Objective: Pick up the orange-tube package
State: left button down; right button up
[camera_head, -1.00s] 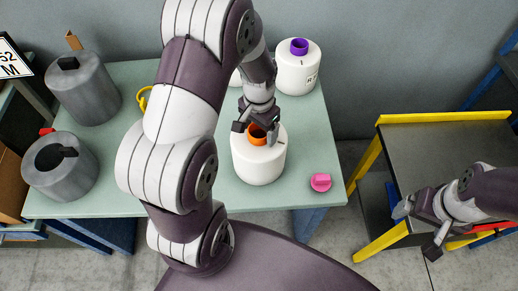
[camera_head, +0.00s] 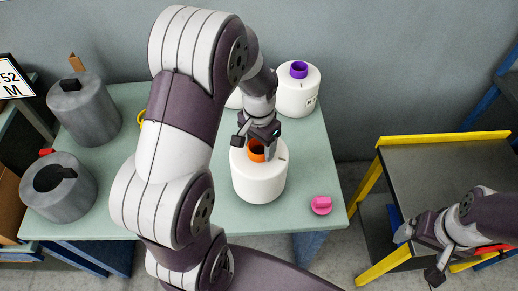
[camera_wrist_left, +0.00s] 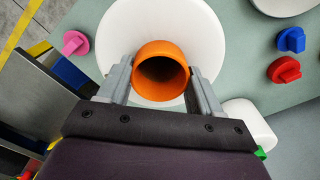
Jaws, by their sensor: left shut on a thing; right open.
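The orange-tube package is a white round bobbin (camera_head: 258,181) with an orange tube (camera_head: 256,151) standing up from its top. It is upright at the front middle of the green table. My left gripper (camera_head: 255,147) points down over it and is shut on the orange tube. In the left wrist view, its fingers lie on both sides of the orange tube (camera_wrist_left: 162,70), above the white yarn body (camera_wrist_left: 205,38). I cannot tell whether the package's base touches the table. My right gripper (camera_head: 418,255) is open and empty, in front of the side cart.
A purple-tube white package (camera_head: 298,92) stands behind; another white one is mostly hidden by my arm. Two grey bobbins (camera_head: 84,113) stand at the left. A pink knob (camera_head: 321,204) lies at the table's (camera_head: 312,170) front right. The yellow-edged cart (camera_head: 425,175) is to the right.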

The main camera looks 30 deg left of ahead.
pick_arm(q)
jog(key=w+d+r, duration=0.4)
jog(key=d+r, duration=0.4)
jog(key=d, duration=0.2)
jog(key=shift+w+d+b, duration=0.35)
jog(key=shift+w+d, duration=0.05)
jog(key=shift+r, duration=0.1)
